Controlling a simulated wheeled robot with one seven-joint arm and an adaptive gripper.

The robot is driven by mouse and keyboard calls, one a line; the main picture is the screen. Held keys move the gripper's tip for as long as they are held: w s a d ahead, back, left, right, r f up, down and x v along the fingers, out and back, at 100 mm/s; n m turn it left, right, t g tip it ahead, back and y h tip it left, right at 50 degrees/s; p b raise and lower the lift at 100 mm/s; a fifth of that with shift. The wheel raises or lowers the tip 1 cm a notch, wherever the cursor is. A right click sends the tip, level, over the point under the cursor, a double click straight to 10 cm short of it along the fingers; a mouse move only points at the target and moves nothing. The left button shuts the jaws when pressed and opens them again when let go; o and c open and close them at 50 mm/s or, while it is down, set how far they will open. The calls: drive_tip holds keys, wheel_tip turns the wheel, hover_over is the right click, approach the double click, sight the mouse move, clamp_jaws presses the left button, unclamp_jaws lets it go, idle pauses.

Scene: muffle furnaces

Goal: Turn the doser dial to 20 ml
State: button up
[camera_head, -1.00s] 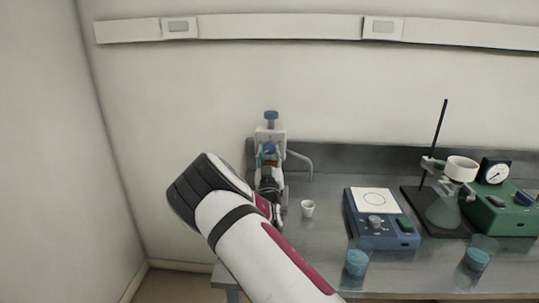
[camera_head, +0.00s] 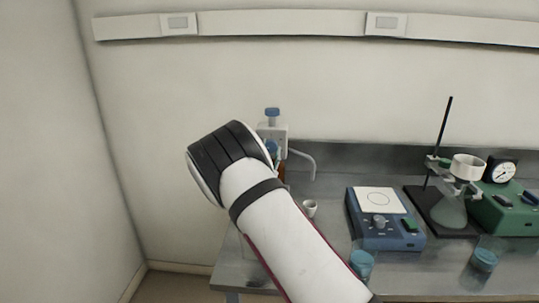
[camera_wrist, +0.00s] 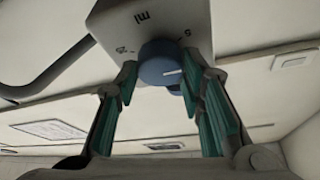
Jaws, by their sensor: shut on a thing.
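The doser (camera_head: 272,134) stands at the back left of the bench, a pale head with a blue top knob and a bent spout tube on an amber bottle. In the wrist view, its pale face (camera_wrist: 150,20) shows "ml" and numbers near the dial. The blue dial (camera_wrist: 160,66) has a white pointer mark on its right part, toward the lower right. My gripper (camera_wrist: 161,78) has its green-padded fingers on both sides of the dial, shut on it. In the head view, my arm hides the gripper, the dial and most of the bottle.
A small white cup (camera_head: 310,208) stands right of the doser. Further right are a blue hotplate stirrer (camera_head: 385,238), blue-filled beakers (camera_head: 361,264), a stand with a funnel flask (camera_head: 447,210) and a green pump (camera_head: 505,215). A wall is at left.

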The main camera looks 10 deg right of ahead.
drive_tip(key=shift+r+m+g+y+b, duration=0.2)
drive_tip(key=shift+m+g+y+b, duration=0.8)
drive_tip(key=shift+m+b, duration=2.75)
drive_tip(key=shift+r+m+g+y+b, duration=0.35)
drive_tip(key=shift+m+g+b, duration=1.2)
drive_tip(key=shift+m, duration=4.25)
drive_tip(key=shift+r+m+g+y+b, duration=0.1)
drive_tip(key=shift+m+g+y+b, duration=0.9)
drive_tip(key=shift+m+b, duration=2.8)
drive_tip(key=shift+m+p, duration=0.85)
drive_tip(key=shift+m, duration=0.2)
drive_tip(key=o, duration=1.1)
drive_tip(key=shift+o, duration=0.2)
